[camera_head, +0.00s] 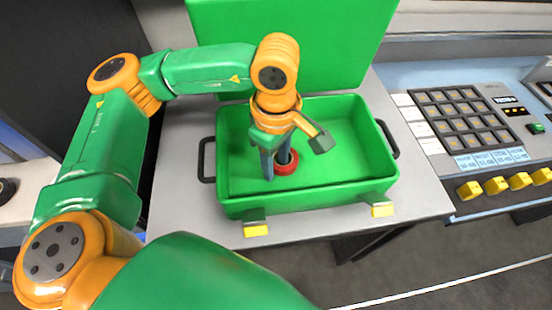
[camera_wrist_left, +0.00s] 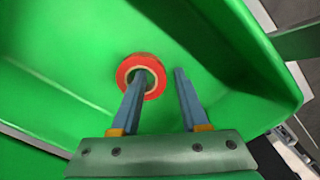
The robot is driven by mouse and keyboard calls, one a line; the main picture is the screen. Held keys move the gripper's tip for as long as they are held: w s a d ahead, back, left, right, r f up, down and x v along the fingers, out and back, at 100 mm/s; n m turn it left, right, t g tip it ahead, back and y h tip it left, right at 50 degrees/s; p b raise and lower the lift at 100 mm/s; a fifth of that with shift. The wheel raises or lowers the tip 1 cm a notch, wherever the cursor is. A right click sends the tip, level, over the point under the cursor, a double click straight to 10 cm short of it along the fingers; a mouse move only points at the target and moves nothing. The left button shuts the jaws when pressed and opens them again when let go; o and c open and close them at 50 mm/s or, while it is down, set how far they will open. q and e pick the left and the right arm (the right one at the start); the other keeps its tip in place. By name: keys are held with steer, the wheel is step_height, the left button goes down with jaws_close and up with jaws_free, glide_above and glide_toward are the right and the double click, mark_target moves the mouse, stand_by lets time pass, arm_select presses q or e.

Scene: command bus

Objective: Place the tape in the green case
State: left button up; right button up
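The red tape (camera_head: 287,169) is a ring lying on the floor of the open green case (camera_head: 345,135). It also shows in the left wrist view (camera_wrist_left: 124,74), flat on the case floor. My left gripper (camera_head: 276,167) reaches down inside the case, its two blue-grey fingers apart. In the left wrist view, one fingertip of the left gripper (camera_wrist_left: 160,72) overlaps the hole of the tape, and the other is clear of it. I cannot tell whether that finger is in the hole or just above it. My right gripper is not in view.
The case stands on a grey table (camera_head: 180,150), its green lid (camera_head: 290,40) raised at the back. Black handles sit on both sides and yellow latches in front. A control panel (camera_head: 465,120) with keys and yellow knobs is to the right. The case's right half is empty.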

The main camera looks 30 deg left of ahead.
mark_target(276, 166)
arm_select(q)
step_height(276, 166, up, 12)
steer(key=shift+r+p, duration=0.2)
steer(key=shift+p, duration=0.1)
stand_by(0.6)
